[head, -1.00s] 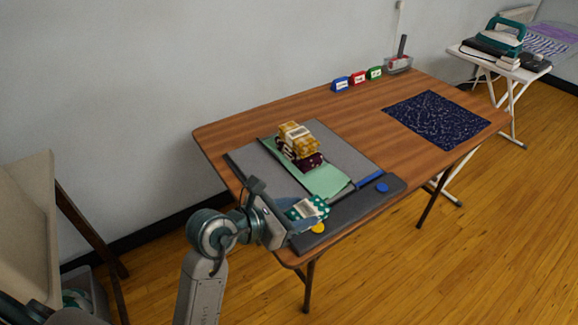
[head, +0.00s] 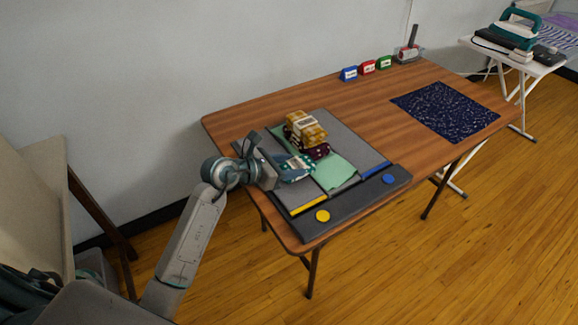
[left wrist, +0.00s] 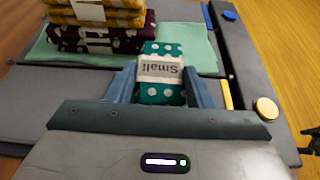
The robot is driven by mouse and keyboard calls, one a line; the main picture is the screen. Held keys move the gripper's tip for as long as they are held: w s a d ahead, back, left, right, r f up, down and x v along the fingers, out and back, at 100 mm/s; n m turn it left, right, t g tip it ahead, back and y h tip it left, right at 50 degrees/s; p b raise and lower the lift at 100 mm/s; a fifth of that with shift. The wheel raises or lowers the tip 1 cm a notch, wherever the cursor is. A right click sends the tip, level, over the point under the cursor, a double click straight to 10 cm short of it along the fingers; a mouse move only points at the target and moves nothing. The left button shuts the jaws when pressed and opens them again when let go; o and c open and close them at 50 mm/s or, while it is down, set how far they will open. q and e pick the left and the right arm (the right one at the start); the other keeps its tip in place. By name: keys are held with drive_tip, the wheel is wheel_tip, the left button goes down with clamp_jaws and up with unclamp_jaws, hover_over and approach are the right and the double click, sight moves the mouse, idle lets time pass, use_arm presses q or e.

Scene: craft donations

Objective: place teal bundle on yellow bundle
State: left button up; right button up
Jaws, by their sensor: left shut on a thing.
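My left gripper (head: 286,171) is shut on the teal bundle (head: 297,166), a white-dotted folded cloth with a paper band. In the left wrist view the teal bundle (left wrist: 161,80) sits between the two fingers, and its band reads "Small". The yellow bundle (head: 306,127) is patterned with a pale band and lies on top of a dark maroon dotted bundle (head: 316,151). The yellow bundle also shows at the top left of the left wrist view (left wrist: 115,17), above the maroon bundle (left wrist: 85,40). The teal bundle is beside this stack, toward the robot. My right gripper is not in view.
The stack rests on a green cloth (head: 340,174) over a grey board (head: 352,148) with a dark front strip (head: 355,206) bearing yellow and blue buttons. A navy patterned mat (head: 445,110) lies at right. Small blue, red and green blocks (head: 368,67) stand at the back edge.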

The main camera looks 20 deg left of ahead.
use_arm(q)
drive_tip(key=shift+f, duration=0.4)
drive_tip(key=shift+f, duration=0.1)
drive_tip(key=shift+f, duration=0.1)
drive_tip(key=o, duration=1)
drive_tip(key=shift+c, duration=0.2)
